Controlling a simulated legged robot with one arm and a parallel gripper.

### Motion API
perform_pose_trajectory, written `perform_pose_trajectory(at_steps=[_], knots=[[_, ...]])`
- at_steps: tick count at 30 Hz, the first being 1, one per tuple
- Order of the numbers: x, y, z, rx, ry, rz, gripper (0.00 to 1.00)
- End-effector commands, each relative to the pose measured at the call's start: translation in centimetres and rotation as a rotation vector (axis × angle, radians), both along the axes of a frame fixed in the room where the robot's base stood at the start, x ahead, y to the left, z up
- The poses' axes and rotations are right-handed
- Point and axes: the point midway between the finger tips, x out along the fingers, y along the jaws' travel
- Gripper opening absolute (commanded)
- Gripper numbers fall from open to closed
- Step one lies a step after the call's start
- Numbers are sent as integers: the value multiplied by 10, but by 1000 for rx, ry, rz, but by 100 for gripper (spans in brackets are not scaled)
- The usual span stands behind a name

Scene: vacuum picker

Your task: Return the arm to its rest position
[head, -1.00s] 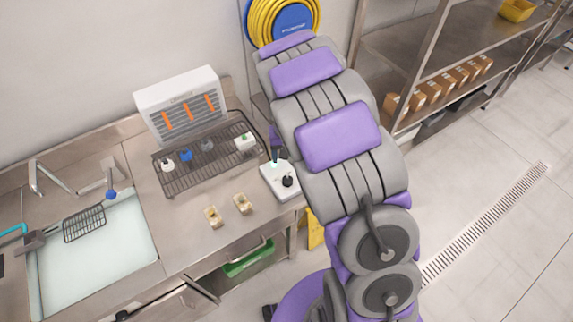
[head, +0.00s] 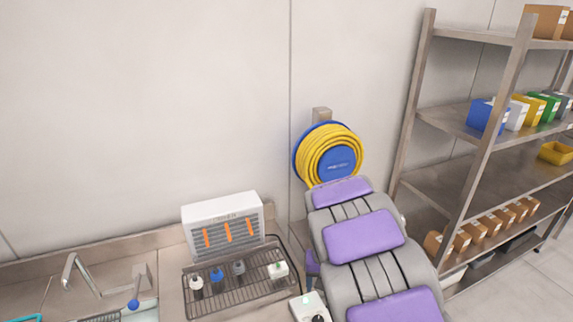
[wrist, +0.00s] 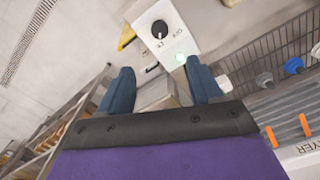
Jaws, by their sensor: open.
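My arm, purple and grey, stretches up from the bottom right of the head view toward the wall. In the wrist view my gripper (wrist: 162,92) shows two blue fingers set wide apart with nothing between them. It is open. Beyond the fingers is a white box with a black knob (wrist: 160,30) and a small lit green light. The same box (head: 306,305) is partly seen beside my arm in the head view. My gripper's fingers are hidden behind my arm in the head view.
A yellow hose reel (head: 330,155) hangs on the wall. Metal shelving (head: 455,190) with bins and boxes stands right. A sink (head: 141,312) is at lower left.

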Motion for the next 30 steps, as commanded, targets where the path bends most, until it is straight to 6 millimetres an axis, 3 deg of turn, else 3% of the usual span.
perform_pose_trajectory(at_steps=[5, 16, 23, 30], knots=[[-26, -4, 19, -6, 6, -5, 64], [-143, -9, 62, 1, 58, -1, 64], [-224, -5, 71, 13, 97, 36, 64], [-300, -1, 65, 17, 133, 96, 64]])
